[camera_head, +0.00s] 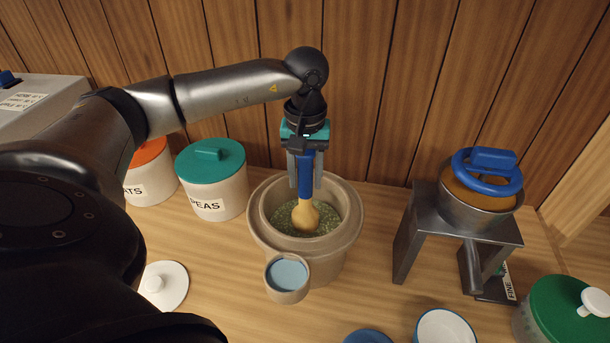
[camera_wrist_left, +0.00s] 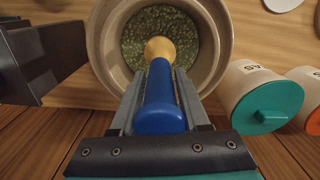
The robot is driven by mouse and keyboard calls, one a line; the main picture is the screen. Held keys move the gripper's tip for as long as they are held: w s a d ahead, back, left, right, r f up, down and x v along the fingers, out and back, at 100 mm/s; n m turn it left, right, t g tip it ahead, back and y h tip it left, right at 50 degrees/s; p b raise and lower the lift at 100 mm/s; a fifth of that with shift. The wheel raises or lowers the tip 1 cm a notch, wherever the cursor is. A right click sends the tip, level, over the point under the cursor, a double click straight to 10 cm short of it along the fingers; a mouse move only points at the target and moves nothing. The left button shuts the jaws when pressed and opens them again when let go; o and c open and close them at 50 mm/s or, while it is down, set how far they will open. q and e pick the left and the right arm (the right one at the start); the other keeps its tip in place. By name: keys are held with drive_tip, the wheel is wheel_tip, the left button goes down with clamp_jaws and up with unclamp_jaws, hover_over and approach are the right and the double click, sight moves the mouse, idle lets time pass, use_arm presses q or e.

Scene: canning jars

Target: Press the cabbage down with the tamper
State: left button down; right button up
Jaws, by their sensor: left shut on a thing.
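The tamper (camera_head: 306,215) has a blue handle and a yellow wooden head. My left gripper (camera_head: 305,190) is shut on the blue handle and points down over the crock (camera_head: 262,235). In the left wrist view the gripper (camera_wrist_left: 158,95) has a finger on each side of the handle (camera_wrist_left: 159,110). The crock is beige with a wide rim. The green shredded cabbage (camera_head: 335,207) lies inside it. The tamper's head is inside the crock at the cabbage, and its lower end looks to touch it. My right gripper is not in view.
A small cup with blue-grey contents (camera_head: 288,277) sits at the crock's front. A green-lidded PEAS canister (camera_head: 212,180) and an orange-lidded canister (camera_head: 150,172) stand left. A metal stand with a bowl (camera_head: 455,215) stands right. A white lid (camera_head: 163,286) lies front left.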

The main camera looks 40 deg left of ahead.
use_arm(q)
drive_tip(key=shift+f+b, duration=0.5)
drive_tip(key=shift+f, duration=0.35)
drive_tip(key=shift+r+p, duration=1.3)
drive_tip(key=shift+r, duration=0.65)
drive_tip(key=shift+f, duration=0.15)
drive_tip(key=shift+f+b, duration=1.7)
drive_tip(key=shift+f, duration=0.15)
drive_tip(key=shift+r+p, duration=1.35)
drive_tip(key=shift+r, duration=0.6)
